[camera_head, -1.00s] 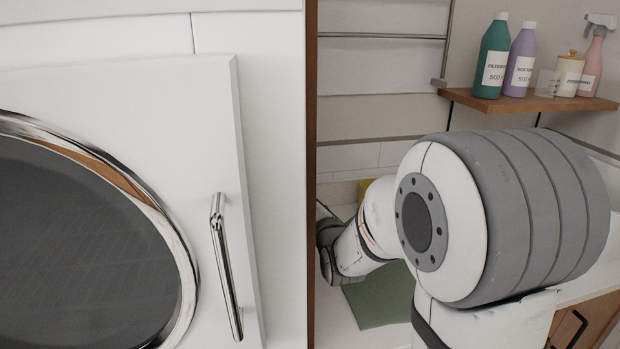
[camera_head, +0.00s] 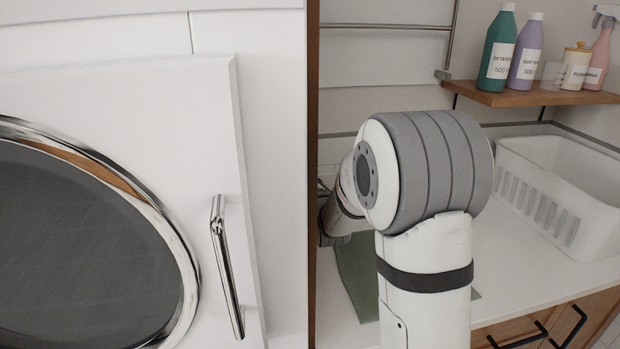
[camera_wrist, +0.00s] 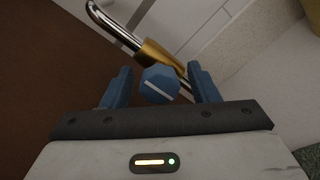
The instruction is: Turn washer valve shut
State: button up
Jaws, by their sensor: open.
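The washer valve shows in the wrist view as a blue knob (camera_wrist: 158,84) with a pale line across its face, on a brass body (camera_wrist: 151,54). A shiny metal pipe (camera_wrist: 112,27) bends away from the brass body to the upper left. My gripper (camera_wrist: 160,88) is open, with one blue finger on each side of the knob. A gap shows between the knob and each finger. In the head view my arm hides the gripper and the valve.
The washer door (camera_head: 215,120) with its metal handle (camera_head: 226,265) is at the left. A brown panel edge (camera_head: 313,180) stands beside my arm. A white basket (camera_head: 560,195) stands on the counter at right, below a wooden shelf (camera_head: 535,97) with bottles. A green mat (camera_head: 358,285) lies behind my arm.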

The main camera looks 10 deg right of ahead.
jog(key=shift+c, duration=0.3)
jog(key=c, duration=0.9)
jog(key=shift+f+b, duration=0.1)
jog(key=shift+b, duration=0.6)
jog(key=m+b, duration=0.3)
jog(key=b, duration=0.1)
jog(key=shift+f+b, duration=0.2)
jog(key=shift+b, duration=0.1)
jog(key=m+b, duration=0.5)
jog(key=b, duration=0.2)
jog(key=shift+m, duration=0.3)
jog(key=m+b, duration=0.4)
jog(key=shift+m+b, duration=0.3)
jog(key=m+b, duration=0.1)
jog(key=m, duration=0.1)
jog(key=m+b, duration=0.2)
jog(key=shift+r+m, duration=0.2)
jog(key=shift+m, duration=0.1)
